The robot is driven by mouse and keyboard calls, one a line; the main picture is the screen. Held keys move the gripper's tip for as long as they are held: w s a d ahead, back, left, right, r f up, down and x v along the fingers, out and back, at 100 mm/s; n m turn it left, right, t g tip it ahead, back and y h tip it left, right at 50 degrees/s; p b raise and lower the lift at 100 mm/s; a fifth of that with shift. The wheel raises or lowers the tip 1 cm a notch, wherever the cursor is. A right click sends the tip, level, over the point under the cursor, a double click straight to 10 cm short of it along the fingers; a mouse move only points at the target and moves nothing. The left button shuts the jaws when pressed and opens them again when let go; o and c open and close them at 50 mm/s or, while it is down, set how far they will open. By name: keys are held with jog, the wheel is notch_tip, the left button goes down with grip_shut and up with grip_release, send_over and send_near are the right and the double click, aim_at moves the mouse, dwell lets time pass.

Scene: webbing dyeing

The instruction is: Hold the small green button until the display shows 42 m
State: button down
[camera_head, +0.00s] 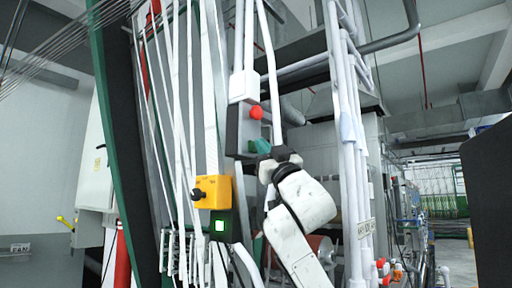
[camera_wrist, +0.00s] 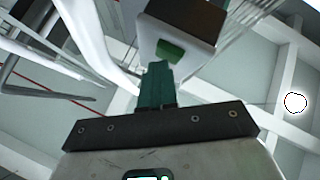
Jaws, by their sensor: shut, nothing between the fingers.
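A small green button (camera_wrist: 170,50) shows on the face of a box (camera_wrist: 185,35) in the wrist view. My gripper (camera_wrist: 158,68) is shut and empty, its teal fingers just below the button in that picture; I cannot tell whether they touch it. In the head view my gripper (camera_head: 259,146) is at the lower right of a grey box (camera_head: 236,130), which carries a round red button (camera_head: 257,112). The green button is not discernible there. I can read no metre figure in either view.
White webbing strands (camera_head: 209,90) run down at the left. White pipes (camera_head: 347,140) stand close at the right.

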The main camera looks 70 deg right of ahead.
dwell(0.8)
jog(key=shift+s+a, duration=0.25)
jog(key=shift+s, duration=0.6)
jog(key=shift+s+a, duration=0.2)
jog(key=shift+s, duration=0.6)
jog(key=shift+s+a, duration=0.15)
jog(key=shift+s, duration=0.7)
jog(key=shift+s+a, duration=0.2)
jog(key=shift+s, duration=0.6)
